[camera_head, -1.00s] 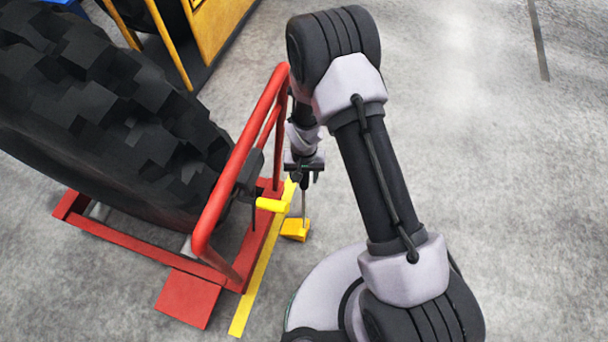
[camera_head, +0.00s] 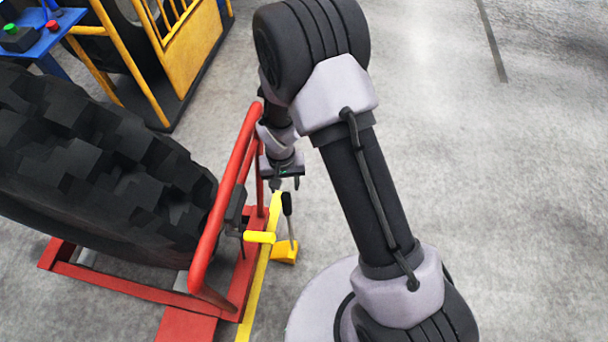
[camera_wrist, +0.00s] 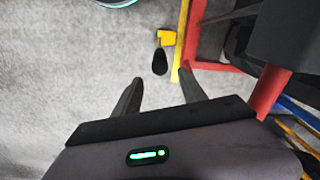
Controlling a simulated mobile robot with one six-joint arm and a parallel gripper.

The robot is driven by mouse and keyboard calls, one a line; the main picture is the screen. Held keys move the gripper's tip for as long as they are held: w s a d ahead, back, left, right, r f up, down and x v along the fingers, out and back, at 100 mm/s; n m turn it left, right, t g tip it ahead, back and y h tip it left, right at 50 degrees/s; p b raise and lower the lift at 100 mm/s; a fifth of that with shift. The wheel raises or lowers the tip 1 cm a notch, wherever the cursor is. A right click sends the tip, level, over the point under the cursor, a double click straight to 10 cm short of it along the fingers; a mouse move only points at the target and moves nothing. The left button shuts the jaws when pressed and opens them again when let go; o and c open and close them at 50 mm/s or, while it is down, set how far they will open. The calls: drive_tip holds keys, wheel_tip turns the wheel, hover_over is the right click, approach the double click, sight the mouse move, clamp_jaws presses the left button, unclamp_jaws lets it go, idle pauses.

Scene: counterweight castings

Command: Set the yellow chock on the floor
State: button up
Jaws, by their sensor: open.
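The yellow chock (camera_head: 285,251) is a small wedge with an upright rod ending in a black grip (camera_head: 287,204). It rests on the grey floor beside the yellow floor line, close to the red stand. My gripper (camera_head: 284,184) is above the black grip, open and apart from it. In the wrist view the chock (camera_wrist: 166,38) and its black grip lie beyond my open, empty fingers (camera_wrist: 160,82).
The red stand (camera_head: 230,175) with a large black tyre (camera_head: 100,170) is at left. A yellow handle (camera_head: 260,237) juts from its rail near the chock. A yellow cage (camera_head: 195,55) and blue table (camera_head: 45,40) stand behind. Floor at right is clear.

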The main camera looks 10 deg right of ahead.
drive_tip(key=d+r+m+t, duration=0.1)
drive_tip(key=d+r, duration=0.1)
drive_tip(key=r, duration=0.8)
drive_tip(key=d+r+m+t, duration=0.1)
drive_tip(key=d+r, duration=0.1)
drive_tip(key=r, duration=0.7)
drive_tip(key=s+d+r+m+t+y, duration=0.1)
drive_tip(key=s+d+r+t, duration=0.1)
drive_tip(key=s+r, duration=0.6)
drive_tip(key=s+d+r+m+t+y, duration=0.1)
drive_tip(key=s+d+r, duration=0.1)
drive_tip(key=s+r, duration=0.7)
drive_tip(key=shift+s+d+t, duration=0.15)
drive_tip(key=shift+d+t, duration=0.05)
drive_tip(key=shift+t, duration=0.2)
drive_tip(key=shift+r, duration=0.1)
